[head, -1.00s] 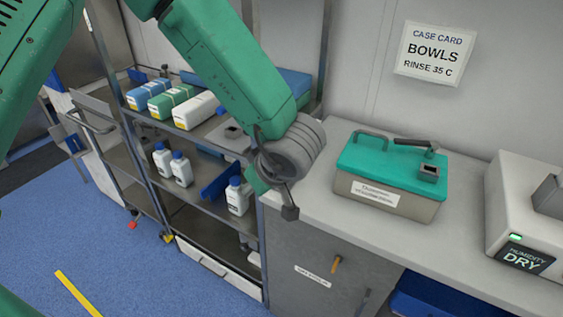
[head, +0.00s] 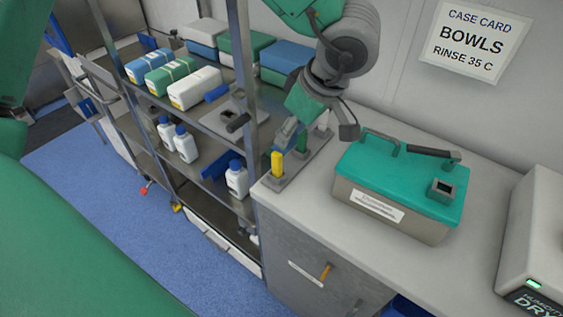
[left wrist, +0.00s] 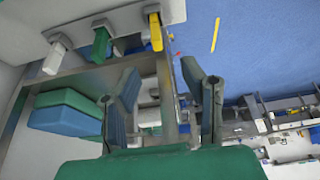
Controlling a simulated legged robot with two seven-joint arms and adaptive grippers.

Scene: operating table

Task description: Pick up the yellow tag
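The yellow tag (head: 277,164) stands upright in a grey holder (head: 283,182) at the left end of the counter. It also shows in the left wrist view (left wrist: 155,30) at the top, beside a green tag (left wrist: 101,42) and a white tag (left wrist: 55,60). My left gripper (head: 315,131) hangs over the counter near the holder, close to the tags. In the left wrist view its two fingers (left wrist: 164,92) are spread with nothing between them, and the yellow tag lies beyond them, apart. My right gripper is not in view.
A teal-lidded box (head: 400,190) stands on the counter right of the holder. A metal shelf rack (head: 243,95) with boxes and white bottles (head: 185,145) adjoins the counter's left end. A case card (head: 471,42) hangs on the wall.

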